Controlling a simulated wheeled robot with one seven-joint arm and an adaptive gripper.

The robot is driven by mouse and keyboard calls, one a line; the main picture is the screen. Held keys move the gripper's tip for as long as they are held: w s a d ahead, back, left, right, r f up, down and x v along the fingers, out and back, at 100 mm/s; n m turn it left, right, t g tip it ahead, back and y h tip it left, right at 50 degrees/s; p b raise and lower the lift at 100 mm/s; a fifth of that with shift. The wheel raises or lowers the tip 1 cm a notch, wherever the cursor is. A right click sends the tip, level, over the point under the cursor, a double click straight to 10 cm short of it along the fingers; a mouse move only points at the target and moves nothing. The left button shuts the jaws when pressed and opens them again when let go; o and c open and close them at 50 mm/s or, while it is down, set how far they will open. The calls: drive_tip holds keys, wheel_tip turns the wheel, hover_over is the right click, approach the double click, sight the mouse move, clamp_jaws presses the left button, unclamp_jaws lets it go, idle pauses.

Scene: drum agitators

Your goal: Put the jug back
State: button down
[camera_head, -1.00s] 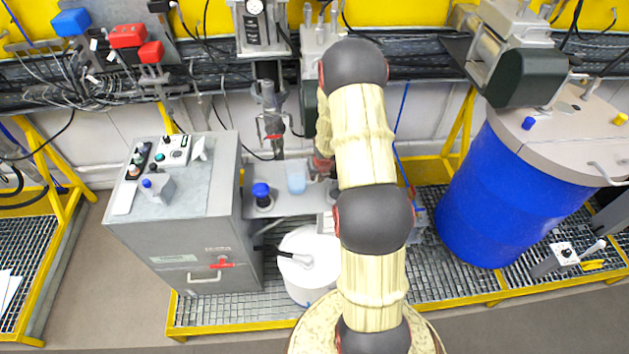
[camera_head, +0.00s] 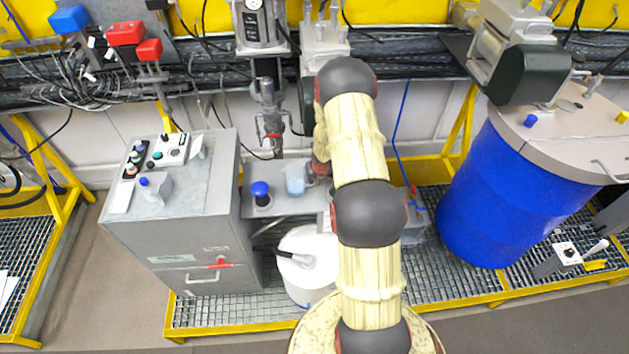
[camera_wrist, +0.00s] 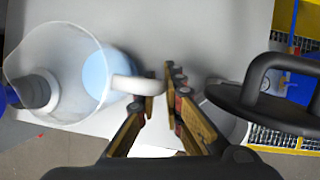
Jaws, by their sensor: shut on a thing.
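A translucent jug (camera_wrist: 72,62) with a white handle (camera_wrist: 130,86) fills the left of the wrist view, seen from above. In the head view the pale blue jug (camera_head: 295,180) is over the grey shelf (camera_head: 280,205), just left of my arm's end. My gripper (camera_wrist: 160,92) has its fingers closed around the handle, on the jug's right side. I cannot tell whether the jug's base touches the shelf. In the head view my gripper's fingers are mostly hidden by my arm.
A blue-topped knob (camera_head: 260,192) stands close left of the jug. A black part with a handle (camera_wrist: 275,92) is close right of my gripper. Another small jug (camera_head: 157,188) stands on the grey cabinet (camera_head: 200,235). A white bucket (camera_head: 305,275) is below the shelf; a blue drum (camera_head: 510,200) stands right.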

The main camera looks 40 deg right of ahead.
drive_tip(key=shift+f, duration=0.1)
drive_tip(key=c, duration=2)
unclamp_jaws()
drive_tip(key=shift+o, duration=0.4)
